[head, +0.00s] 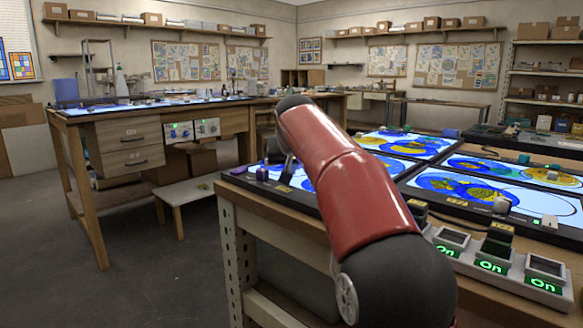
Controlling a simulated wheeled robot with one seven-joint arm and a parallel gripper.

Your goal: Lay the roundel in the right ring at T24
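Lit panels in dark frames lie on the near bench, with blue, yellow and white circular areas. The near right panel (470,189) shows a blue round area with yellow inside it and pale areas with thin curved outlines at its right. Another lit panel (408,144) lies behind. My red arm covers much of the left panel (390,165). A dark end part of my arm, seemingly my gripper (288,172), shows low over the bench's left end; its fingers are mostly hidden. I cannot pick out the roundel, and no T24 label is readable.
Grey units with green "On" displays (491,266) line the front right. A small white block (549,221) and a whitish knob (501,204) stand by the near right panel.

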